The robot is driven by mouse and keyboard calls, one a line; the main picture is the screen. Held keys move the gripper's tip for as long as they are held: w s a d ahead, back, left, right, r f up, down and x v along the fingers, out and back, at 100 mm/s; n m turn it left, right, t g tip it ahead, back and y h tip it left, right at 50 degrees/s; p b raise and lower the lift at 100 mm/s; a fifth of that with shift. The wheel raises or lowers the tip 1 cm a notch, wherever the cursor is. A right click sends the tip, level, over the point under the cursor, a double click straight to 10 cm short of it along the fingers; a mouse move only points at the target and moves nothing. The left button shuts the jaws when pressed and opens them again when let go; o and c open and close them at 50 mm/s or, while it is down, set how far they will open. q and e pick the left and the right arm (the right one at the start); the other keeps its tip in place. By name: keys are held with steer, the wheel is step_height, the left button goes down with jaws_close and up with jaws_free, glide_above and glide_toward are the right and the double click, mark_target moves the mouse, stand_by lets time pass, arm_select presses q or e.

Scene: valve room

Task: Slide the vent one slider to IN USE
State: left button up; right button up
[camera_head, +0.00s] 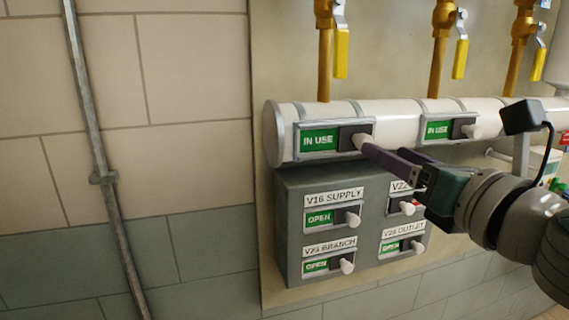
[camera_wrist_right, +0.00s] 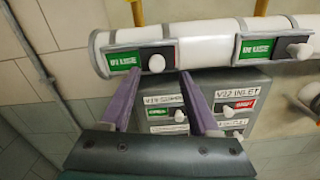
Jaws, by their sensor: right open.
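Two sliders sit on the white horizontal pipe, and both show green IN USE windows. No vent number is readable on either. The left slider (camera_head: 320,141) has its white knob (camera_head: 360,139) at the right of its plate; it also shows in the right wrist view (camera_wrist_right: 125,61). The right slider (camera_head: 438,130) looks the same. My right gripper (camera_head: 378,153) is open, its purple fingertips close to the left slider's knob. In the right wrist view, the knob (camera_wrist_right: 157,63) appears just beyond the gap between the fingertips (camera_wrist_right: 161,74). Contact cannot be told. My left gripper is out of view.
Yellow-handled valves (camera_head: 341,53) hang above the pipe. A thin conduit (camera_head: 98,150) runs down the bare tiled wall at left.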

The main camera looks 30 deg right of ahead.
steer(key=b+v, duration=0.1)
steer(key=v, duration=0.4)
steer(key=shift+s, duration=0.3)
